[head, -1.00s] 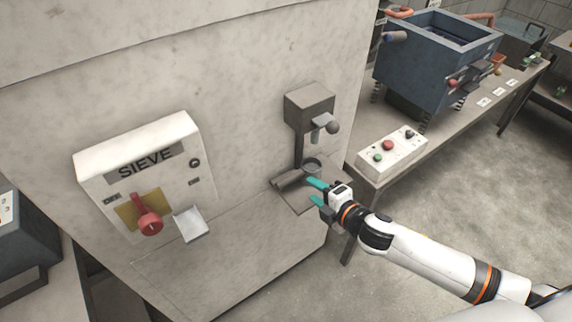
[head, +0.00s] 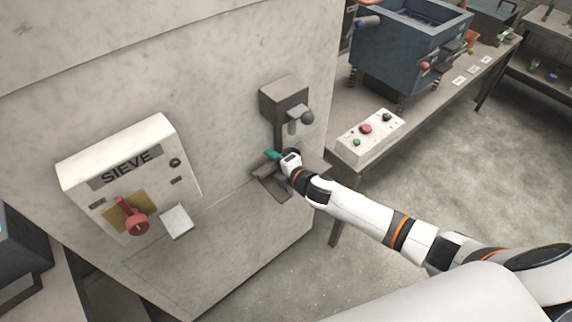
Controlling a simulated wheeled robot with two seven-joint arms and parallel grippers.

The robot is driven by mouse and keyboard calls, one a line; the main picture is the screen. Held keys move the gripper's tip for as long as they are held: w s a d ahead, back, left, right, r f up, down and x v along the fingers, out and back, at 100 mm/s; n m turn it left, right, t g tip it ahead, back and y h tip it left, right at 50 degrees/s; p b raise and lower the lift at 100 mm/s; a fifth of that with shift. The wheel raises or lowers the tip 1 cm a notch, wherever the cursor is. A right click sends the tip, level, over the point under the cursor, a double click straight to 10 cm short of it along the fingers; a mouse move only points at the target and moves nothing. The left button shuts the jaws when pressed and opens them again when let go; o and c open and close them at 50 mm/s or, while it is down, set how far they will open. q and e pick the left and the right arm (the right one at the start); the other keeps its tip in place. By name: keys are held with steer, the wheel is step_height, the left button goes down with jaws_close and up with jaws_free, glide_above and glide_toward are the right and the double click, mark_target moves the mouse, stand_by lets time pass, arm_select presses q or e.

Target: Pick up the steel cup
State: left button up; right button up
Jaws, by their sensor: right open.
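My right gripper (head: 276,160) is at the small grey stand (head: 284,98) on the ledge of the machine. It is open, with one teal finger showing at its left and the other finger hidden. The steel cup stands at the foot of this stand. It is now mostly or wholly hidden behind the gripper, so I cannot tell whether the fingers are around it or touching it. My left gripper is not in view.
A white SIEVE panel (head: 98,172) with a red knob (head: 136,224) is on the left. A button box (head: 369,136) and a blue bin (head: 392,52) stand on the bench at the right. The ledge front is clear.

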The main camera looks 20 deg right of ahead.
steer(key=shift+c, duration=0.5)
jaws_close()
steer(key=shift+r, duration=0.15)
